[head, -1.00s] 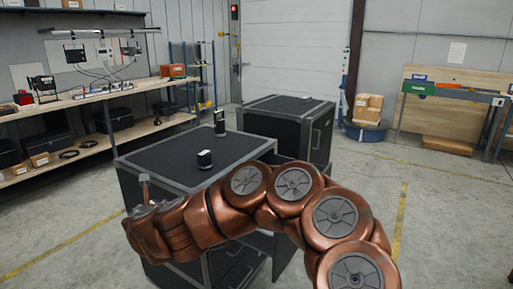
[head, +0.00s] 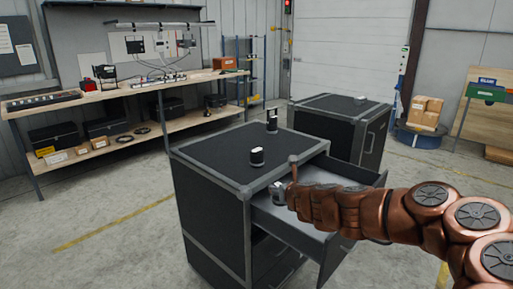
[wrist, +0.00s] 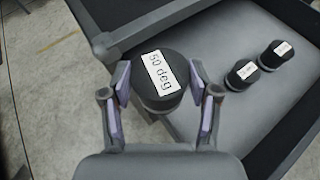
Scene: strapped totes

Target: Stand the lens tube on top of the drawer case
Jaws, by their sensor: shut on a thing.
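My gripper (wrist: 163,108) is shut on a black lens tube (wrist: 150,102) with a white label reading "50 deg". In the wrist view the tube stands between the two fingers, close to the drawer's rim. In the head view my gripper (head: 279,193) is beside the drawer case (head: 215,182), near its open top drawer (head: 345,172), lower than the case top. The case top carries a short black cylinder (head: 257,158) with white on it and a taller black piece (head: 271,121) behind it. My arm hides part of the drawer.
The wrist view shows two similar labelled black cylinders (wrist: 241,76) (wrist: 277,54), apparently inside the drawer. A second dark case (head: 330,135) stands behind. A workbench (head: 130,93) is at the left. Much of the case top is bare, and the floor at front left is clear.

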